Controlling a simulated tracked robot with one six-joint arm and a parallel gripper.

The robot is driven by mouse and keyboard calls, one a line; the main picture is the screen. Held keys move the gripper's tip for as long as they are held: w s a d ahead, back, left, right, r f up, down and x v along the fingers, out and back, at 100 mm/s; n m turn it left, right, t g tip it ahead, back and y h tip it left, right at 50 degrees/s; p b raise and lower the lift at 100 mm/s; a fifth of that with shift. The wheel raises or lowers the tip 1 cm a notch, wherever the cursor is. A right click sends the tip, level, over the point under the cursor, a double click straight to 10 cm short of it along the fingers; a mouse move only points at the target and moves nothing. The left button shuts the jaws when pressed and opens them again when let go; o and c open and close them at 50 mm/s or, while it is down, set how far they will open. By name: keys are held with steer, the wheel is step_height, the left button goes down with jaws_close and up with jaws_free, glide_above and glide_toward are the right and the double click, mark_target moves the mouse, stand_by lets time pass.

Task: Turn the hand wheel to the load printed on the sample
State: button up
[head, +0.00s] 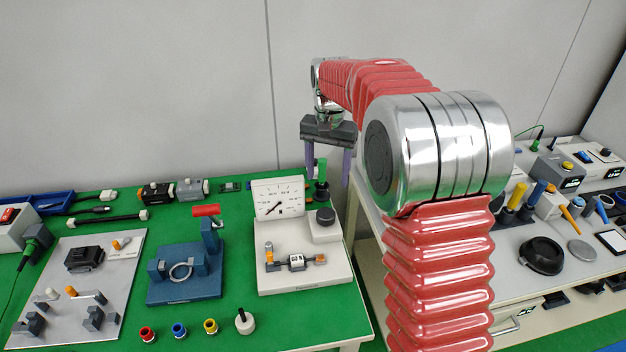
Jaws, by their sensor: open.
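A white tester (334,274) stands near the right edge of the green-topped table. Its upright dial gauge (279,198) has a thin needle pointing to the lower left. A black round knob, apparently the hand wheel (325,215), sits on the raised block right of the dial. The sample (297,262) lies across the front of the tester between fittings, with a small white label; its print is too small to read. My gripper (329,176) points down with two purple fingers spread apart. It is open and empty, above and apart from the tester.
A green-handled object (321,172) stands behind the tester, close to my gripper in the picture. A blue fixture (185,286) with a red handle stands left, beside a grey plate (55,325). Several small coloured parts lie in front. A second bench (500,280) with tools is right.

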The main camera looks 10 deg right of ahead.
mark_target(326, 213)
steer(key=n, duration=0.9)
steer(key=shift+f, duration=0.1)
stand_by(0.4)
step_height(326, 213, down, 14)
steer(key=shift+r, duration=0.15)
stand_by(0.5)
steer(key=shift+c, duration=0.6)
steer(key=c, duration=0.9)
